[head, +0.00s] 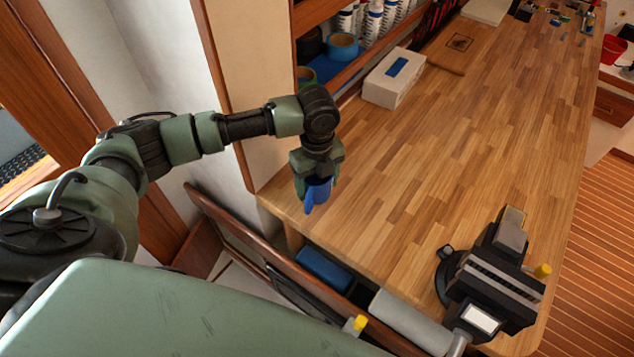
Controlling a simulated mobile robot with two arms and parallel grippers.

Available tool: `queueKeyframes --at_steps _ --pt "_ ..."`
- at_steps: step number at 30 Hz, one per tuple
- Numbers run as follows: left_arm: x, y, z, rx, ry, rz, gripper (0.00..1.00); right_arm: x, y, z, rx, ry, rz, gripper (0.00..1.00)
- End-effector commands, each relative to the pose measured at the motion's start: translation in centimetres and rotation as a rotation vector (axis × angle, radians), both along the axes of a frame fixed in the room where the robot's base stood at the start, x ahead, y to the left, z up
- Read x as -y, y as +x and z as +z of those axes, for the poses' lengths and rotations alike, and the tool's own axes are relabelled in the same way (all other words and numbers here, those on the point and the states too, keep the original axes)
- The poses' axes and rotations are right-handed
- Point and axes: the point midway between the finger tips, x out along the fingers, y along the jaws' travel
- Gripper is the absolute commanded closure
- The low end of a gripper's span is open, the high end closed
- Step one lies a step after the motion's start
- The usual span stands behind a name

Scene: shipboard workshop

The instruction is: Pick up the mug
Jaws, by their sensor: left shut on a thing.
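A blue mug (317,191) shows in the head view at the near left corner of the wooden workbench (430,165). My left gripper (317,174) points down from above and is shut on the mug. The gripper hides the mug's upper part. I cannot tell whether the mug touches the bench top or hangs just above it. My right gripper does not show.
A black vise (495,285) stands at the bench's near right. A white box (394,80) with a blue label lies at the back, beside a shelf (345,62) of bottles and tape rolls. The bench's middle is clear. A blue item (323,268) sits below the front edge.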

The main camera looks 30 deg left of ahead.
Motion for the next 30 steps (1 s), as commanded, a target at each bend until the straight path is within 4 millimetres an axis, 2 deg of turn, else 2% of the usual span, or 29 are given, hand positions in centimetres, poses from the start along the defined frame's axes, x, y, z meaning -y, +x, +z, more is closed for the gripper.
queueKeyframes --at_steps 1,6,18,24,30 --pt "0.0 0.0 1.6 0.001 -0.001 0.000 0.77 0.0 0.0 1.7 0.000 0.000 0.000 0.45" --pt "0.0 0.0 4.8 0.000 0.000 0.000 0.77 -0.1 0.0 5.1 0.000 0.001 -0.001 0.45" --pt "0.0 0.2 14.1 0.004 0.000 0.000 0.77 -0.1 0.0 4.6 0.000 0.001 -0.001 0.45" --pt "0.1 0.1 16.8 0.002 -0.001 0.000 0.77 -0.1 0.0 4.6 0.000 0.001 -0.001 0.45" --pt "0.0 0.0 17.8 0.000 0.000 0.000 0.77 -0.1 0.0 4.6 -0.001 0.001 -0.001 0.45"
